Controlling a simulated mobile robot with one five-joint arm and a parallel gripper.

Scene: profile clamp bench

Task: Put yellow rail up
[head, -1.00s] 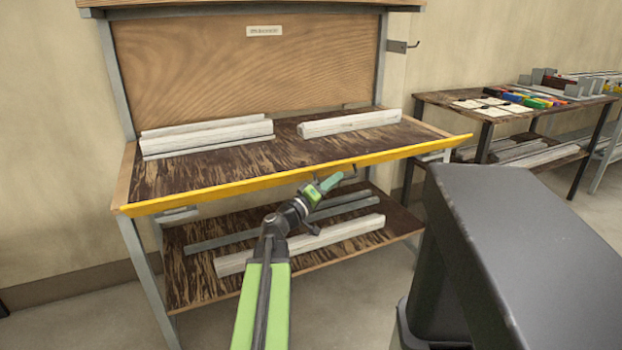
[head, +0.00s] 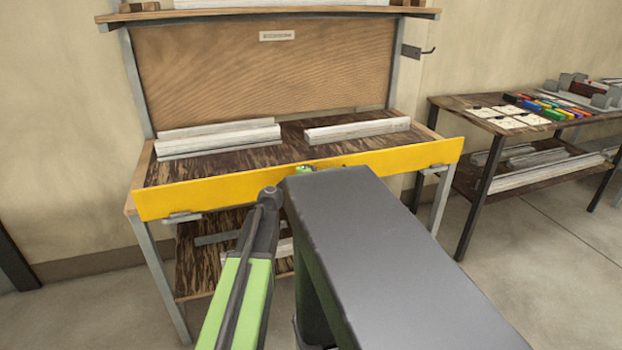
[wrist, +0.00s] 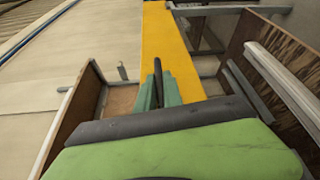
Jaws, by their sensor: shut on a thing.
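The yellow rail (head: 220,191) runs along the front edge of the workbench, its broad face standing up and turned toward me. In the wrist view it stretches away from my gripper as a wide yellow band (wrist: 166,35). My gripper (wrist: 159,84) is shut, its green fingers on a thin dark bar, apparently a handle of the rail, near the rail's middle. In the head view my dark body part hides most of the gripper; only a bit of green shows at the rail's top edge.
Pale profiles (head: 218,138) and another pale profile (head: 357,131) lie on the workbench top (head: 290,146) behind the rail. A lower shelf is partly hidden. A side table (head: 475,112) with cards and coloured items stands at right. Floor between them is clear.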

